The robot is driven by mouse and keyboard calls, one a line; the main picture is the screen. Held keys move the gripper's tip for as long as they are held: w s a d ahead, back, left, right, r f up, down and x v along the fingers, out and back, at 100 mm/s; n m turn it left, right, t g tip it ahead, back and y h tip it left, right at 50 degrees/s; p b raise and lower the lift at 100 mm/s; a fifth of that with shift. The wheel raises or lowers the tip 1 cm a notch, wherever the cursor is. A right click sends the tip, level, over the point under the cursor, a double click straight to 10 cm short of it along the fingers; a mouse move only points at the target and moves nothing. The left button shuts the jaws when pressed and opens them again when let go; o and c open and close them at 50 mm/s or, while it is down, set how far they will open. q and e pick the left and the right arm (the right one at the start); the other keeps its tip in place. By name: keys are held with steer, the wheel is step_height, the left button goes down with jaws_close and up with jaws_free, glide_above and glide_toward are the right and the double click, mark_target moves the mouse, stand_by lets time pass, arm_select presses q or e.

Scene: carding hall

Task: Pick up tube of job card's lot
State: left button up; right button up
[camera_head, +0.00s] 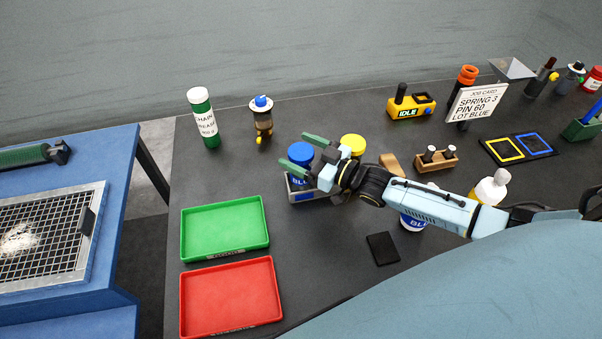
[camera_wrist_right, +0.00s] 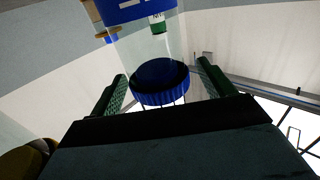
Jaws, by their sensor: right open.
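The white job card (camera_head: 478,103) reads "SPRING 3, PIN 60, LOT BLUE". The blue-capped tube (camera_head: 300,152) with a blue label stands in a grey holder (camera_head: 303,196). A yellow-capped tube (camera_head: 352,144) is just right of it, partly hidden by my right arm. My right gripper (camera_head: 299,152) is open, its green fingers on either side of the blue cap. In the right wrist view the blue ribbed cap (camera_wrist_right: 160,80) lies between the open fingers, with visible gaps. My left gripper is not in view.
Green (camera_head: 224,226) and red (camera_head: 231,297) trays lie at the table's left front. A green bottle (camera_head: 203,118) and small oiler (camera_head: 262,121) stand behind. A dark pad (camera_head: 382,248) and wooden peg block (camera_head: 436,159) are near my arm.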

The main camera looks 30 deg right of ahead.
steer(key=shift+x, duration=1)
steer(key=c, duration=1.3)
